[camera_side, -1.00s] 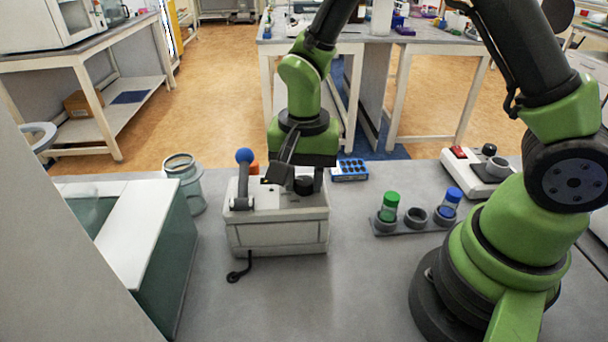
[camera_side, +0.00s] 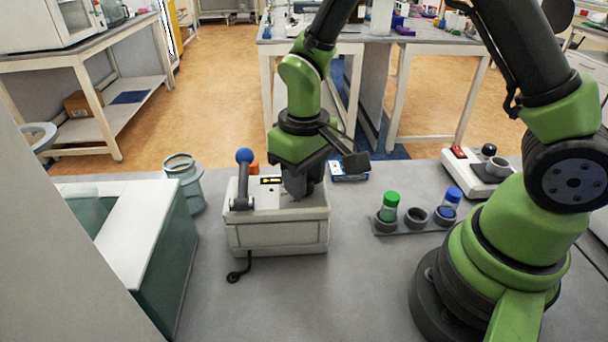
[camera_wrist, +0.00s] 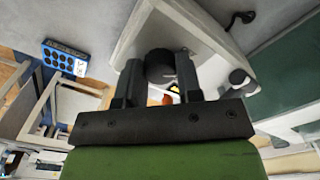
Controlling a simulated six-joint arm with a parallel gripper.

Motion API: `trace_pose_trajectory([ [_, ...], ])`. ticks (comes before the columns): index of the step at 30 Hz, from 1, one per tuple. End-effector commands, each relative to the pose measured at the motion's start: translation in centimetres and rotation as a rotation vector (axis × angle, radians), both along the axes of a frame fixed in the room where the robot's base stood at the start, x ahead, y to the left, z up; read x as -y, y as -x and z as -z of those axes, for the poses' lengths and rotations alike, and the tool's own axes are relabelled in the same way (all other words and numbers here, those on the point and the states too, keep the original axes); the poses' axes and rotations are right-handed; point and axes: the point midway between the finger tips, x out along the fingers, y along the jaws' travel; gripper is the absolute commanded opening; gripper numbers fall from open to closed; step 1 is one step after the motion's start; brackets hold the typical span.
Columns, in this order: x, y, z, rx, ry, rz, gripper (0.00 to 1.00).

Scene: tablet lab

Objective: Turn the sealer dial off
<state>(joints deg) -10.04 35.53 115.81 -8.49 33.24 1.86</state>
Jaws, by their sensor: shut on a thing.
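The sealer (camera_side: 275,231) is a light grey box on the bench, with a blue-knobbed lever (camera_side: 243,180) upright on its left. A small display (camera_side: 270,181) on its top shows yellow marks. My gripper (camera_side: 300,192) points down onto the right part of the sealer's top and covers the dial in the side view. In the wrist view the dark round dial (camera_wrist: 160,66) sits between the two fingers of my gripper (camera_wrist: 159,84), which are shut on it. The dial's pointer mark cannot be read.
A rack with a green-capped vial (camera_side: 389,205) and a blue-capped vial (camera_side: 449,200) stands to the right. A glass jar (camera_side: 184,183) stands left, near a green-sided box (camera_side: 160,270).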

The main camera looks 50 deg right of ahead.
Motion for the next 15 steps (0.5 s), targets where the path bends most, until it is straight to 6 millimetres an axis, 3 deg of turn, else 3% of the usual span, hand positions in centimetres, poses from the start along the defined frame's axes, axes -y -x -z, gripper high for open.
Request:
trace_pose_trajectory([
  [15, 0.02, -0.05, -0.08, 0.002, 0.0, -0.345, 0.09],
])
